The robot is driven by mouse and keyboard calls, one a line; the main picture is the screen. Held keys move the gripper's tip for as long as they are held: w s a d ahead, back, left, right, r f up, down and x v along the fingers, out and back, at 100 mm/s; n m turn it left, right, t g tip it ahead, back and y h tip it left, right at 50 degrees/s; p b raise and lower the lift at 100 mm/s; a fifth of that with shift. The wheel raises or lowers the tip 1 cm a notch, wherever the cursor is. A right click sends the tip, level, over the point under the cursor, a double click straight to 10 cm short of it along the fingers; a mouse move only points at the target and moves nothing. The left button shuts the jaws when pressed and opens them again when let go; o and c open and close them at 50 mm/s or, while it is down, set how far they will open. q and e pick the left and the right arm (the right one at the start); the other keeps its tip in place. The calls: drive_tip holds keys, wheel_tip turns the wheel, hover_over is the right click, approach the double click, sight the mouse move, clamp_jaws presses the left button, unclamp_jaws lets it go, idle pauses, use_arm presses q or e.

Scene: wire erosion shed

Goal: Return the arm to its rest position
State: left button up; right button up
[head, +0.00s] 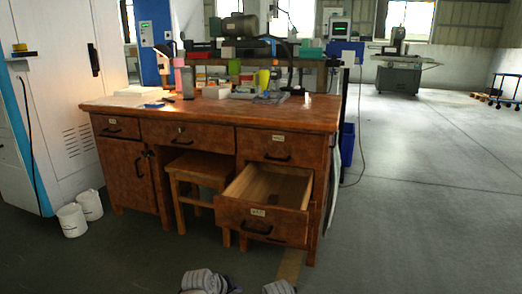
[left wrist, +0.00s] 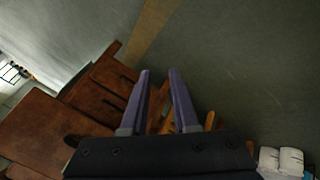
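My left gripper (left wrist: 160,72) shows in the left wrist view. Its two purple fingers stand apart with nothing between their tips, over the dark floor. The reddish-brown wooden desk (left wrist: 40,125) lies to the left of the fingers in that view, tilted. Some orange-brown wood shows behind and between the fingers, partly hidden by them. In the head view neither gripper's fingers show. My right gripper is in no view.
In the head view the desk (head: 190,122) has its lower right drawer (head: 262,220) pulled out. A wooden stool (head: 203,170) stands under it. White buckets (head: 72,220) stand by the cabinet (head: 62,100) at left. Floor at right (head: 430,200) is clear.

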use_arm(q)
drive_tip(key=s+a+f+m+g+y, duration=0.3)
drive_tip(key=s+a+f+m+g, duration=0.15)
drive_tip(key=s+a, duration=0.4)
drive_tip(key=s+d+r+m+g+y+p, duration=0.1)
drive_tip(key=s+d+r+p, duration=0.1)
drive_tip(key=d+r+p, duration=0.35)
drive_tip(key=s+d+r+m+g+p, duration=0.1)
drive_tip(key=s+d+r+m+p, duration=0.15)
drive_tip(key=r+p, duration=0.65)
drive_tip(key=s+d+r+m+y+p, duration=0.1)
drive_tip(key=s+d+r+p, duration=0.2)
drive_tip(key=r+p, duration=0.4)
wheel_tip(320, 180, up, 36)
drive_tip(key=p, duration=3.5)
drive_tip(key=shift+w+n+h+p, duration=0.2)
drive_tip(key=shift+n+h+p, duration=0.1)
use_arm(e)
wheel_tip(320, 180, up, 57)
use_arm(q)
drive_tip(key=shift+d+f, duration=0.1)
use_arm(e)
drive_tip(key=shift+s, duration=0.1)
